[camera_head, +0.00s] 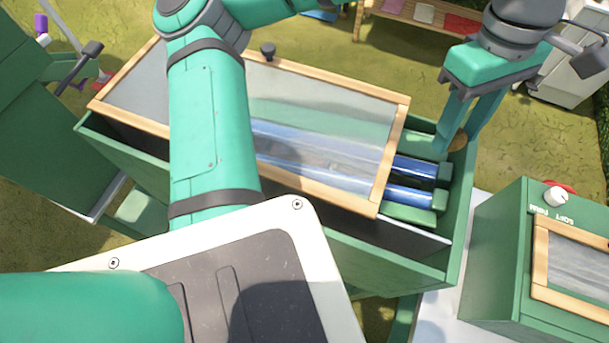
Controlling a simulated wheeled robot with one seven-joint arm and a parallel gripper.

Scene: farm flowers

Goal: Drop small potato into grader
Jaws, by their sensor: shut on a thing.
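The grader (455,255) is a long green box with a wood-framed clear lid (330,110) over most of its top. Blue rollers (415,182) show at its open right end. My gripper (457,142) is at that right end, pointing down, with its fingers over the opening near the back wall. It is shut on a small brown potato (458,141), which shows between the fingertips. The potato is partly hidden by the fingers. I cannot tell how high it is above the rollers.
A green machine (505,270) with a white knob (556,196) stands at the lower right. A wooden bench (420,15) with coloured items is at the back. A tall green cabinet (40,140) stands at the left. My arm hides part of the grader's left half.

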